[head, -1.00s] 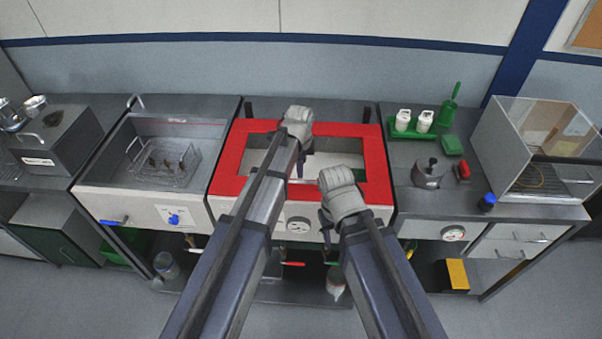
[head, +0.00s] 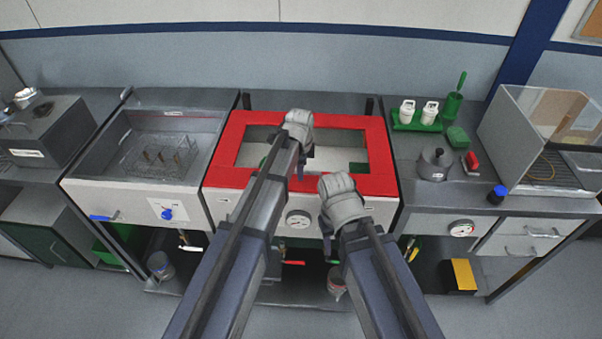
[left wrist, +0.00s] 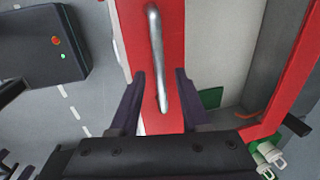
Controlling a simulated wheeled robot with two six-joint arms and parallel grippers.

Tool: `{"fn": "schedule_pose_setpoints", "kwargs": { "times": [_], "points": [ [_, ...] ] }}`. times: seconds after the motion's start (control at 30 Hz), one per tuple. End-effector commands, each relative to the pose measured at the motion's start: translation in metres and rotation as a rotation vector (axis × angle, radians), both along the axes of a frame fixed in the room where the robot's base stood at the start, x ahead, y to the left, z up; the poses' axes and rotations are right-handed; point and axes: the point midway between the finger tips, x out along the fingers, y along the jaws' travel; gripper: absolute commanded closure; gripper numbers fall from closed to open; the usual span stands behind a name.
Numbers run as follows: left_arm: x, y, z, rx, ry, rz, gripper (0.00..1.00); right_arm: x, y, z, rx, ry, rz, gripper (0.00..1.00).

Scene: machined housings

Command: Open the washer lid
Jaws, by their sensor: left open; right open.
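The washer (head: 360,212) stands in the middle of the bench row. Its lid is a red frame (head: 220,165) around a see-through window and lies flat over the top, down. In the left wrist view the red lid (left wrist: 172,118) carries a silver bar handle (left wrist: 156,50). My left gripper (head: 302,168) is over the front part of the lid. In the left wrist view its open fingers (left wrist: 160,76) stand on either side of the handle; contact is not clear. My right gripper (head: 328,245) is open and empty in front of the washer's front panel.
Left of the washer is a sink-like basin (head: 90,196) with a wire basket (head: 160,155). Right are a green tray with white bottles (head: 418,120), a grey pot (head: 434,164), a red item (head: 471,162) and a clear-sided cabinet (head: 545,140). Floor in front is clear.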

Motion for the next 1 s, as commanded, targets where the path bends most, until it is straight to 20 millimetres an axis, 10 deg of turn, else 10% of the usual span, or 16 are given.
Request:
{"fn": "schedule_pose_setpoints", "kwargs": {
  "times": [0.2,0.6,1.0],
  "points": [
    [0.0001,0.0001,0.0007,0.000,0.000,0.000,0.54,0.0000,0.0000,0.0008,0.000,0.000,0.000,0.50],
    [0.0000,0.0000,0.0007,0.000,0.000,0.000,0.99,0.0000,0.0000,0.0007,0.000,0.000,0.000,0.50],
    [-0.0001,-0.0001,0.0007,0.000,0.000,0.000,1.00,0.0000,0.0000,0.0007,0.000,0.000,0.000,0.50]
  ]
}}
